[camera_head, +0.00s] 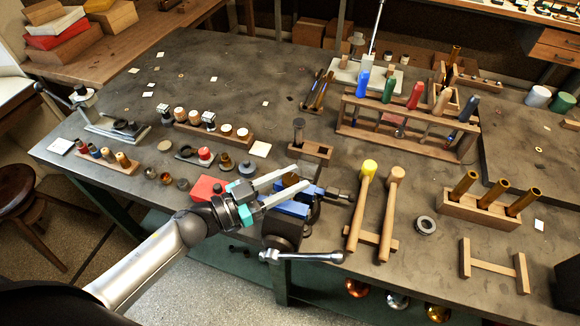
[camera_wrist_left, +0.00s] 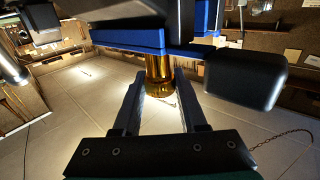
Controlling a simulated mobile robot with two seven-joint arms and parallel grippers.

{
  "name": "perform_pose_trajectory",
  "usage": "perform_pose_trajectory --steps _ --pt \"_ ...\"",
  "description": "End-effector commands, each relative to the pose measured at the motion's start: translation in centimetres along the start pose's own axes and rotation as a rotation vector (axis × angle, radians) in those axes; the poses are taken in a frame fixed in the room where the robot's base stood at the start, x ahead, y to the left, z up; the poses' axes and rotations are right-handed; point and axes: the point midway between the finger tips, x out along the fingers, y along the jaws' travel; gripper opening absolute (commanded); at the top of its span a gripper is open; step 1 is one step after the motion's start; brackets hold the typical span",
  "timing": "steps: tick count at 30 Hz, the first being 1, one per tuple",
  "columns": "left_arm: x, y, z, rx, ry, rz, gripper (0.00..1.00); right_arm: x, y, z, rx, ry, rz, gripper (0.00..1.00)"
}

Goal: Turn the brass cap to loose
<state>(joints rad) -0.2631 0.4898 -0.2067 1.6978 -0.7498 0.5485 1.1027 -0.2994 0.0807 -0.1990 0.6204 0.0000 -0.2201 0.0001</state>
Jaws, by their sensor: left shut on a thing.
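The brass cap (camera_wrist_left: 158,72) shows in the left wrist view as a shiny gold cylinder against blue vise jaws (camera_wrist_left: 125,40). My left gripper (camera_wrist_left: 160,88) has one finger on each side of it and is shut on it. In the head view my left gripper (camera_head: 304,177) reaches in from the left over the bench vise (camera_head: 280,229), at the table's front edge. A small brown-gold bit (camera_head: 290,180) shows between the fingers there. The cap's turn angle cannot be told. My right gripper is not in view.
The vise's handle (camera_head: 305,257) sticks out in front. A red block (camera_head: 207,189) and small caps lie to the left. A tool rack (camera_head: 408,127) stands behind. The table's back left is mostly clear.

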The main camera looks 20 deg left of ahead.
Motion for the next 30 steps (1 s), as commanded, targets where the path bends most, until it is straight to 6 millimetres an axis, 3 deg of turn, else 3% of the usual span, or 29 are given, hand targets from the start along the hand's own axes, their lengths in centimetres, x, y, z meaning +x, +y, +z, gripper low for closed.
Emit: perform_pose_trajectory --steps 1,7,18,30 --pt "0.0 0.2 -0.4 -0.010 0.000 -0.049 0.00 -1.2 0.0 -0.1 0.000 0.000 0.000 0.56" --pt "0.0 0.2 -0.2 -0.011 0.002 -0.236 0.00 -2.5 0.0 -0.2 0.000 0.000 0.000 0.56" --pt "0.0 0.1 0.1 -0.007 0.002 -0.484 0.00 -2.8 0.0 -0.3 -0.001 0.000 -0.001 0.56" --pt "0.0 0.1 0.0 -0.002 0.002 -0.600 0.00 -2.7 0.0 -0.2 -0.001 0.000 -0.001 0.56"
